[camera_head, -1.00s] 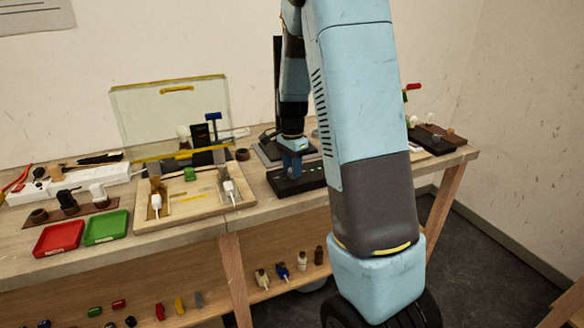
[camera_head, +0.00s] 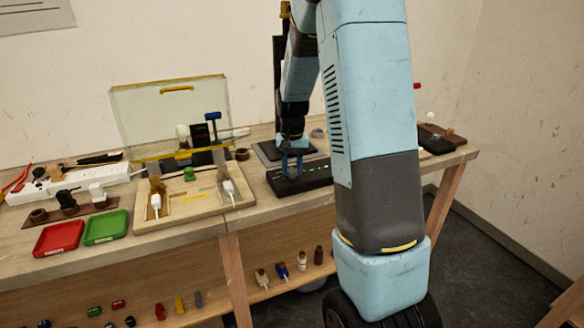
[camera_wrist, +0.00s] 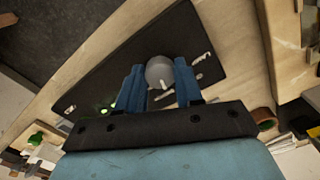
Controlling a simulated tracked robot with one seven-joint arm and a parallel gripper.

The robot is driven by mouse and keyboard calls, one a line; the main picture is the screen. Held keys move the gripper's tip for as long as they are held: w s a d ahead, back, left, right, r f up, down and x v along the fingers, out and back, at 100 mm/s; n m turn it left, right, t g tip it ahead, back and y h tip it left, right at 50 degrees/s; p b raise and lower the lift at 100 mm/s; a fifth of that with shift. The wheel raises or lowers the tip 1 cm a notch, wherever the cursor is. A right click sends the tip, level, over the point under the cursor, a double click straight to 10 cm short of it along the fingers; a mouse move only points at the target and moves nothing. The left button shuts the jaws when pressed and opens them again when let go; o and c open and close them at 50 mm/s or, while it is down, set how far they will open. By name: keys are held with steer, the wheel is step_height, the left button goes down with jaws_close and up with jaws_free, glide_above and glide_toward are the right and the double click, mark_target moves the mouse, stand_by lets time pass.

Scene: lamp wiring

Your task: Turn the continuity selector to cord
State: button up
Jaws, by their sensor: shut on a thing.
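The continuity tester is a flat black panel (camera_head: 316,180) on the bench; it also shows in the wrist view (camera_wrist: 120,68). Its selector is a round grey knob (camera_wrist: 160,71) with a short pale pointer mark, which points toward the bottom of the wrist view. My gripper (camera_wrist: 160,80) is shut on the knob, one blue finger on each side; it also shows in the head view (camera_head: 291,165). Green lights (camera_wrist: 108,108) glow near the left finger. Pale lettering on the panel is too small to read and partly hidden by the fingers.
A wooden tray (camera_head: 205,205) with white plugs stands left of the panel, a clear raised cover (camera_head: 170,115) behind it. Red (camera_head: 60,238) and green (camera_head: 106,227) trays lie further left. A dark stand (camera_head: 270,153) is just behind the panel.

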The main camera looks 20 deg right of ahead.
mark_target(292, 170)
steer(key=n, duration=0.7)
steer(key=shift+w+d+r, duration=0.1)
stand_by(0.5)
steer(key=o, duration=1)
steer(key=shift+o, duration=0.2)
step_height(292, 170, up, 14)
steer(key=shift+f, duration=0.2)
